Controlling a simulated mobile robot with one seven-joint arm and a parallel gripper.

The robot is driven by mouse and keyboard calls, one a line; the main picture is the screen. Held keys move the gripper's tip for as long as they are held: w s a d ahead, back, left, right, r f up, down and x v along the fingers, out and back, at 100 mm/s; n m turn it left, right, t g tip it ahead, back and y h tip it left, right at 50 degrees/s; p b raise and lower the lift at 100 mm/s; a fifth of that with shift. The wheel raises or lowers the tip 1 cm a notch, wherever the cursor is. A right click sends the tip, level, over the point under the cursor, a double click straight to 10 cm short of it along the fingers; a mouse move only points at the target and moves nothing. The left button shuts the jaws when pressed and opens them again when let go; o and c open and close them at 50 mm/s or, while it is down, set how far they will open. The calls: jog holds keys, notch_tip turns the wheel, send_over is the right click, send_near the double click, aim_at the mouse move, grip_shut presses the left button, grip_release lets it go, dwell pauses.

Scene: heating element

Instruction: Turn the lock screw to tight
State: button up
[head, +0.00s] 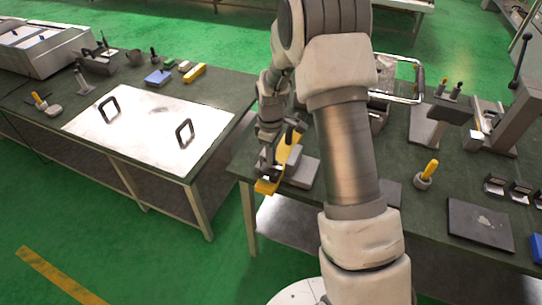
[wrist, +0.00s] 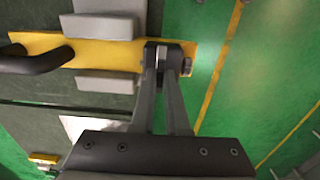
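A yellow bar fixture (head: 290,148) with a grey block (head: 302,172) sits at the left edge of the right-hand table. In the wrist view the yellow bar (wrist: 105,52) runs across the top, between two grey blocks (wrist: 107,82). A curved black handle (wrist: 35,62) lies over its left part. My gripper (wrist: 163,62) is at the bar's right part, with its fingertips close together; it also shows in the head view (head: 267,165). A small dark bolt-like piece (wrist: 187,67) shows just right of the fingertips. The fingertips hide what is between them, and I cannot identify the lock screw clearly.
A left table (head: 225,90) bears a white plate (head: 150,125) with two black handles. A yellow-handled tool (head: 428,172), a dark plate (head: 480,222) and a grey machine (head: 505,120) stand on the right table. Green floor (head: 170,240) lies open between the tables.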

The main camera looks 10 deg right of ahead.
jog(key=shift+m, duration=0.3)
grip_shut()
jog(key=m+b, duration=0.1)
jog(key=m, duration=0.2)
jog(key=shift+m, duration=0.3)
jog(key=m+b, duration=0.1)
jog(key=m, duration=0.8)
jog(key=shift+b, duration=0.35)
jog(key=m, duration=0.4)
jog(key=shift+m, duration=0.3)
jog(key=o, duration=0.7)
grip_release()
jog(key=shift+c, duration=0.2)
